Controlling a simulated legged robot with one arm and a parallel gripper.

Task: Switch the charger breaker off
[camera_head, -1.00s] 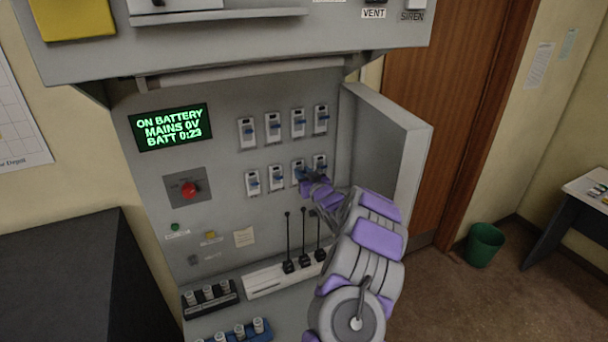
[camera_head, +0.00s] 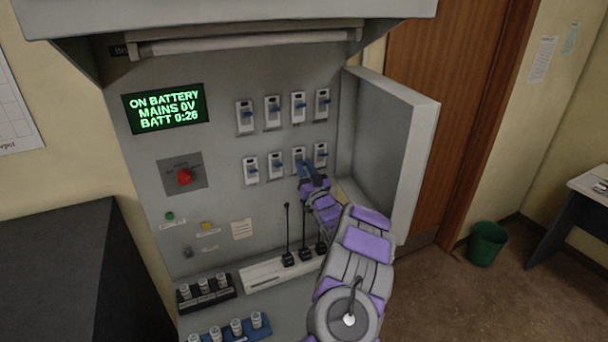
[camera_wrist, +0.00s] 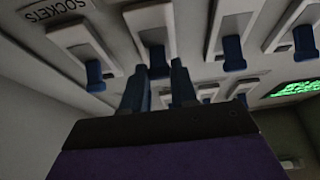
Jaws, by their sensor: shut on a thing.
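Two rows of white breakers with blue levers are on the grey panel (camera_head: 226,137). My gripper (camera_head: 304,168) is at the third breaker from the left in the lower row (camera_head: 298,154). In the wrist view, its two blue fingers (camera_wrist: 160,88) stand on either side of that breaker's blue lever (camera_wrist: 157,60), shut on it. The fingers partly hide the lever, and its exact position is unclear. No charger label is readable. In the wrist view, a "SOCKETS" label (camera_wrist: 55,10) is near the neighbouring breaker (camera_wrist: 84,50).
A green display (camera_head: 165,109) reads ON BATTERY, MAINS 0V, BATT 0:26. A red button (camera_head: 184,177) is at left. An open cabinet door (camera_head: 398,150) stands close right of my arm. Black upright rods (camera_head: 288,235) rise just below my gripper.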

